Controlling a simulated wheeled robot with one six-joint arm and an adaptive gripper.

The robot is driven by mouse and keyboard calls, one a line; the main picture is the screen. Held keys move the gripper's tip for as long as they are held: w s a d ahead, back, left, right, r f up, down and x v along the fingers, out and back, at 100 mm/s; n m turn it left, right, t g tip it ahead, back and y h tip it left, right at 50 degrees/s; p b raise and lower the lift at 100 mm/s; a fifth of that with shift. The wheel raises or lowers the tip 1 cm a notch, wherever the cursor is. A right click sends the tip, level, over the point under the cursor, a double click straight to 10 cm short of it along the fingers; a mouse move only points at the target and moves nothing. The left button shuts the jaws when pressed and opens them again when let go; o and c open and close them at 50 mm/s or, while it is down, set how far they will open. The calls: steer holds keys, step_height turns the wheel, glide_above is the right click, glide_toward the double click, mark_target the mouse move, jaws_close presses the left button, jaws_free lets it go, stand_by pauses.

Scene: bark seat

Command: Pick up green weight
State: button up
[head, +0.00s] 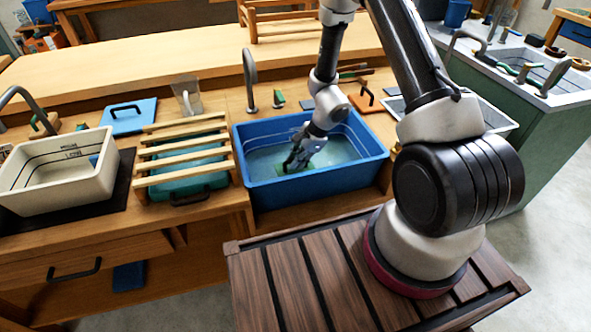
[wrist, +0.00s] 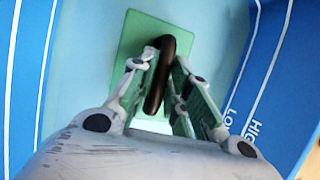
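The green weight (wrist: 137,30) is a flat green slab with a dark upright handle (wrist: 160,75). It lies in the water of the blue basin (head: 258,190). In the head view only a little green of the weight (head: 308,168) shows beside my gripper (head: 293,163), which reaches down into the basin. In the wrist view my gripper (wrist: 162,68) has one finger on each side of the handle, close against it, and looks shut on it. My fingers and hand hide the near part of the slab.
The basin walls surround my gripper; the wrist view shows white level lines on them. A slatted wooden rack (head: 185,150) over a teal tub and a white basin (head: 60,170) stand to the left. A tap (head: 250,75) rises behind the blue basin.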

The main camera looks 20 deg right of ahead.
steer(key=shift+a+f, duration=0.1)
steer(key=shift+f, duration=0.15)
jaws_close()
steer(key=shift+r, duration=0.15)
